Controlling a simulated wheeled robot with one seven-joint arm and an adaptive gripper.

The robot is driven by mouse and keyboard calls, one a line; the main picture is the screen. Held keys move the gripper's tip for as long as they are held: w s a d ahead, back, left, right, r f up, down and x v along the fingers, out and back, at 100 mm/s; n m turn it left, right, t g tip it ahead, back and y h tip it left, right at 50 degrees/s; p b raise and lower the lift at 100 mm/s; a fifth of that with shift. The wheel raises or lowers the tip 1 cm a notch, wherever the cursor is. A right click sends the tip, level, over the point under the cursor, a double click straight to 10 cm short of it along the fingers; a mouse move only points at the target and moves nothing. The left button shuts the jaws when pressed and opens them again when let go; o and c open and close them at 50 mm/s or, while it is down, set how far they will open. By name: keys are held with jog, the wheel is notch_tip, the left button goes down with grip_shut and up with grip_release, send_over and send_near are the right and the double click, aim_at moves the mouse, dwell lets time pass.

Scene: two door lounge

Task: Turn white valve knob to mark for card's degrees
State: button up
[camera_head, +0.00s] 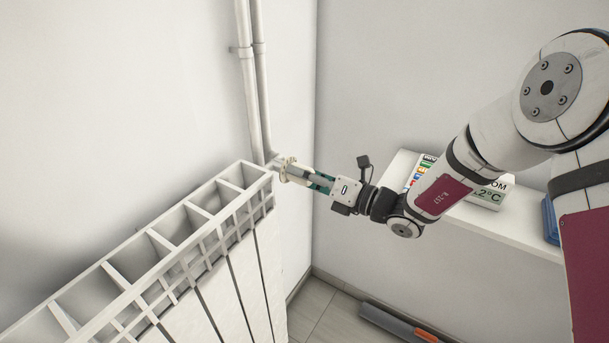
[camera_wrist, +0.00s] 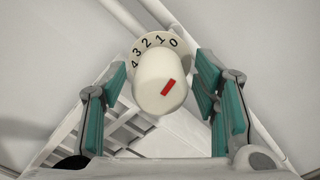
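The white valve knob (camera_wrist: 152,76) sits at the radiator's top corner on the pipe, with a red mark (camera_wrist: 168,87) on its face. In the wrist view the mark slants up to the right, roughly toward the 0 side. A dial plate (camera_wrist: 154,42) behind it shows 0, 1, 2, 3 and 4. My gripper (camera_wrist: 161,68) is open, its teal-padded fingers on either side of the knob with gaps visible. In the head view my gripper (camera_head: 302,176) reaches the valve (camera_head: 284,167). A card (camera_head: 490,196) reading "OM" and "2°C" is partly hidden by my arm.
The white radiator (camera_head: 225,200) fills the lower left. Pipes (camera_head: 256,80) rise along the wall by the corner. A white shelf (camera_head: 520,232) holds the card, a colored chart (camera_head: 422,168) and a blue object (camera_head: 549,220). A grey and orange item (camera_head: 400,322) lies on the floor.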

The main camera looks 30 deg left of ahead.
jog(key=c, duration=0.9)
jog(key=shift+n, duration=0.3)
jog(key=n+p, duration=0.1)
jog(key=n, duration=0.3)
jog(key=shift+n, duration=0.3)
jog(key=n+p, duration=0.1)
jog(key=n, duration=0.4)
jog(key=shift+p, duration=0.3)
jog(key=n+p, duration=0.1)
jog(key=n, duration=0.3)
jog(key=shift+s, duration=0.1)
jog(key=n+p, duration=0.2)
jog(key=n, duration=0.1)
jog(key=shift+n, duration=0.4)
jog(key=n+p, duration=0.3)
jog(key=n, duration=0.2)
jog(key=shift+n, duration=0.3)
jog(key=shift+f+n, duration=0.1)
jog(key=shift+n, duration=0.2)
